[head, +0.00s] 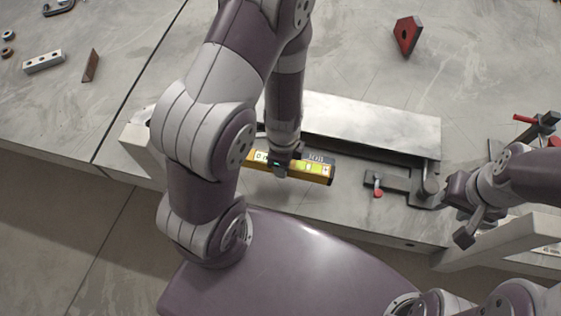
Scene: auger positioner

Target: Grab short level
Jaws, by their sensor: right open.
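The short level (318,171) is a yellow bar with bright vials, at the front edge of the grey table, just in front of a long metal plate. My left gripper (282,165) comes down on the level from above and overlaps its middle. Its fingers are small and dark here, so I cannot tell whether they are closed on it. My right gripper (460,212) is open and empty at the right, over the table's front edge, apart from the level.
A pale metal plate (370,125) lies behind the level. A clamp with a red knob (378,188) is right of the level. A red block (407,35) stands at the back. Small metal parts (43,62) lie at the far left. The table behind the plate is largely clear.

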